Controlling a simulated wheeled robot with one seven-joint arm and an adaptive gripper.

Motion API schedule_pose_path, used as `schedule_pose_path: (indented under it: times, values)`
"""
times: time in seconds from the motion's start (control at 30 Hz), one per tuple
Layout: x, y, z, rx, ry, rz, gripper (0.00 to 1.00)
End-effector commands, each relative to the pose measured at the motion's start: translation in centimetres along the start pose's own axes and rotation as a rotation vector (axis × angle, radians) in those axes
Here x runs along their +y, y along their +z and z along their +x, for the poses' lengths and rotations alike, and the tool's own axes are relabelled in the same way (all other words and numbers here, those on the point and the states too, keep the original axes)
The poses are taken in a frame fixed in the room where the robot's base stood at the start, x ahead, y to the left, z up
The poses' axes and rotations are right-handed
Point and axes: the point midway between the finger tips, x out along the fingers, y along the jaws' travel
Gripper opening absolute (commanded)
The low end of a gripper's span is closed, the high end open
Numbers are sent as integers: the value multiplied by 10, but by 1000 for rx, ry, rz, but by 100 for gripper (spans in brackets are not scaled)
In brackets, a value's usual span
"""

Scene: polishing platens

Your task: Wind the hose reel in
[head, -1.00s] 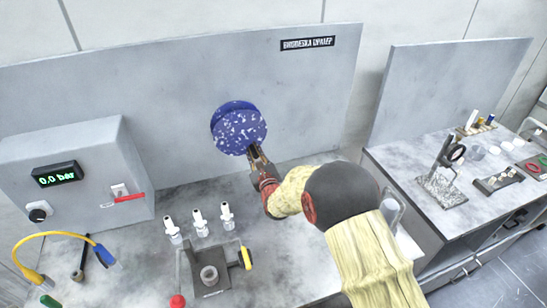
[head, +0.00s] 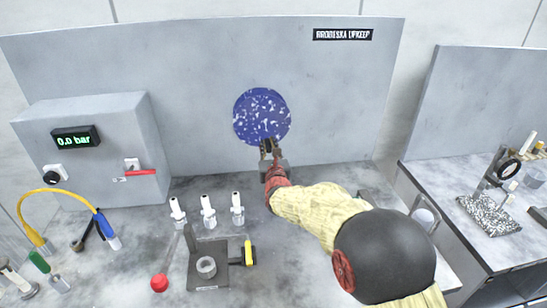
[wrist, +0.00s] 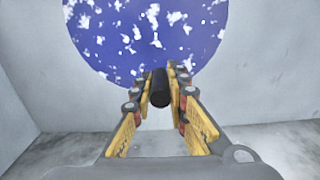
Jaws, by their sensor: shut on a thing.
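The hose reel is a round blue disc with white speckles (head: 262,112), mounted on the grey back panel; it also fills the top of the wrist view (wrist: 150,30). A short dark cylindrical handle (wrist: 159,88) stands out near the disc's lower edge. My gripper (head: 267,147) is at the lower edge of the disc. In the wrist view its fingers (wrist: 160,90) are closed around the dark handle. In the head view the handle is hidden by the fingers. No hose is visible at the reel.
A grey box with a 0.0 bar display (head: 76,138) and a red lever (head: 141,172) stands at left. Several white nozzles (head: 208,211), a dark bracket fixture (head: 207,262) and a red knob (head: 159,283) sit on the bench below. A yellow-blue hose (head: 75,196) arches at far left.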

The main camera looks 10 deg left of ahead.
Motion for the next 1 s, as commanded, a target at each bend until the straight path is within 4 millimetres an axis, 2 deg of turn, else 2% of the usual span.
schedule_pose_path:
  times: [0.3,0.83,0.87,1.0]
  values:
    - [9,-1,3,-2,1,44,0]
    - [11,2,4,-2,1,53,0]
    - [11,2,4,-3,1,53,16]
    - [11,2,4,-3,1,52,24]
